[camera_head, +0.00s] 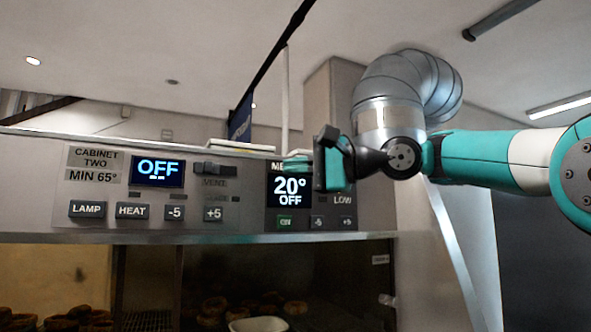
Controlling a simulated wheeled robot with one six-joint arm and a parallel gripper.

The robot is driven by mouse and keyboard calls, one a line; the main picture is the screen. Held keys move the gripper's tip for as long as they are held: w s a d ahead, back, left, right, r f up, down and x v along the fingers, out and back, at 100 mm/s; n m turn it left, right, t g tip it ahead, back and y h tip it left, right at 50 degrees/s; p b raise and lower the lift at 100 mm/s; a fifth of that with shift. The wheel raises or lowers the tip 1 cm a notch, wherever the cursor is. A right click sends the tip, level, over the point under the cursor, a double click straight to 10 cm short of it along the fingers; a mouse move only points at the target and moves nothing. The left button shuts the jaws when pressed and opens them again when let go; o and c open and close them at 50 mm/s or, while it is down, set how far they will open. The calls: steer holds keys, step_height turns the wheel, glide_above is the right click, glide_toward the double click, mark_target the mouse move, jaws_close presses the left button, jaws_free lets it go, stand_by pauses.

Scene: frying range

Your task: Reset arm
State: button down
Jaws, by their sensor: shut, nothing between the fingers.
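My gripper (296,164) is shut and empty. It points left, level with the top of the control panel (245,205), and its fingers overlap the upper edge of the right-hand display (290,190), which reads 20° OFF. I cannot tell whether the fingertips touch the panel. My arm reaches in from the right edge of the view. The gripper body hides part of the panel's lettering beside that display.
The left display (157,173) reads OFF, above LAMP, HEAT, -5 and +5 buttons. Below the panel, an open cabinet holds round baked items (80,318) and a white container (258,324). A silver duct (408,85) rises behind my arm. A dark pole (272,58) slants above.

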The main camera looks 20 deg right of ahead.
steer(key=s+a+f+n+g+h+b, duration=0.1)
steer(key=s+a+f+n+g+h, duration=0.2)
steer(key=f, duration=0.9)
steer(key=s+a+f+n+g+h+b, duration=0.1)
steer(key=s+a+f+n+h+b, duration=0.15)
steer(key=s+f, duration=0.6)
steer(key=s+d+f+n+g+h, duration=0.2)
steer(key=s+f+n+g, duration=0.1)
steer(key=s+f, duration=0.5)
steer(key=s+d+f+n+g+h, duration=0.2)
steer(key=s+f+n, duration=0.4)
steer(key=f, duration=0.9)
steer(key=s+g, duration=0.1)
steer(key=s, duration=0.2)
steer(key=shift+g+h+b, duration=0.3)
steer(key=shift+g+h, duration=0.05)
steer(key=shift+g, duration=0.05)
